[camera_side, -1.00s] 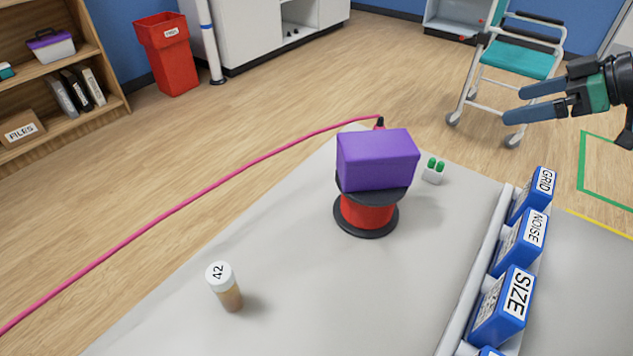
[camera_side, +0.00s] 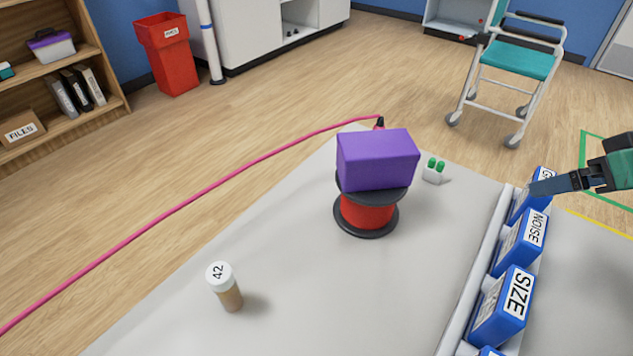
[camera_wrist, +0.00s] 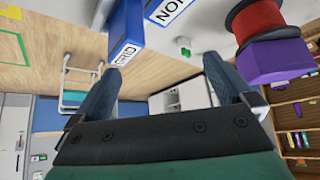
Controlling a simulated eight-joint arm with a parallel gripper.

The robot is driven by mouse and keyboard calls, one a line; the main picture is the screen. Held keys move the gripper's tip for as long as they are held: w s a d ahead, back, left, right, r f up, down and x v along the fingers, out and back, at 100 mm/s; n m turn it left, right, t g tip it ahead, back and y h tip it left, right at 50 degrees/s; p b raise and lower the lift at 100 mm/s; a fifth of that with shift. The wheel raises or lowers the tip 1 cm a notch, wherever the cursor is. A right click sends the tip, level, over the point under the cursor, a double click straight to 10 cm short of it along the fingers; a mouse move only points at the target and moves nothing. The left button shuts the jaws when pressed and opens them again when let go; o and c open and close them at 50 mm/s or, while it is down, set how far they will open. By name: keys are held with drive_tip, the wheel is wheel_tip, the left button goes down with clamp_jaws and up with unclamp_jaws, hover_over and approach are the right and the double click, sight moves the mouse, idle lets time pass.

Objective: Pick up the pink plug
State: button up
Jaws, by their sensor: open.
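The pink cable (camera_side: 215,182) runs across from the lower left in the side view. It ends in a small dark and pink plug (camera_side: 380,123) at the table's far edge, just behind the purple block (camera_side: 378,160). The block partly hides the plug's lower end. I cannot make the plug out in the wrist view. My gripper (camera_side: 538,187) is at the right, by the GRID box and well away from the plug. The wrist view shows its two blue-grey fingers (camera_wrist: 162,64) spread apart with nothing between them.
The purple block sits on a red spool (camera_side: 367,210). A white holder with green pegs (camera_side: 434,172) stands right of it. Blue boxes labelled GRID (camera_side: 527,200), NOISE (camera_side: 522,243) and SIZE (camera_side: 503,308) line the right rail. A vial (camera_side: 225,287) stands front left on the table (camera_side: 300,280).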

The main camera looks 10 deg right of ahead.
drive_tip(key=shift+s+f+m, duration=0.15)
drive_tip(key=shift+f+m, duration=0.05)
drive_tip(key=shift+m, duration=0.1)
drive_tip(key=c, duration=0.5)
drive_tip(key=w+a+r+m+t+y, duration=0.1)
drive_tip(key=w+a+r+m, duration=0.15)
drive_tip(key=w+m, duration=0.3)
drive_tip(key=m+t+y, duration=0.2)
drive_tip(key=m+y, duration=0.2)
drive_tip(key=m, duration=1.2)
approach(384, 128)
drive_tip(key=w+r, duration=0.1)
drive_tip(key=w+f+m, duration=0.1)
drive_tip(key=m, duration=0.1)
drive_tip(key=w+a+f+m+t+y, duration=0.1)
drive_tip(key=f+m, duration=0.1)
drive_tip(key=w+a+f+m, duration=0.1)
drive_tip(key=w+f+m, duration=0.1)
drive_tip(key=m, duration=0.1)
drive_tip(key=shift+a+t+y, duration=0.2)
drive_tip(key=shift+t+y, duration=0.1)
drive_tip(key=shift+y, duration=0.1)
drive_tip(key=shift+w+a+f+m, duration=0.25)
drive_tip(key=shift+w+f+m, duration=0.1)
drive_tip(key=shift+f+m, duration=0.15)
drive_tip(key=shift+x, duration=2.55)
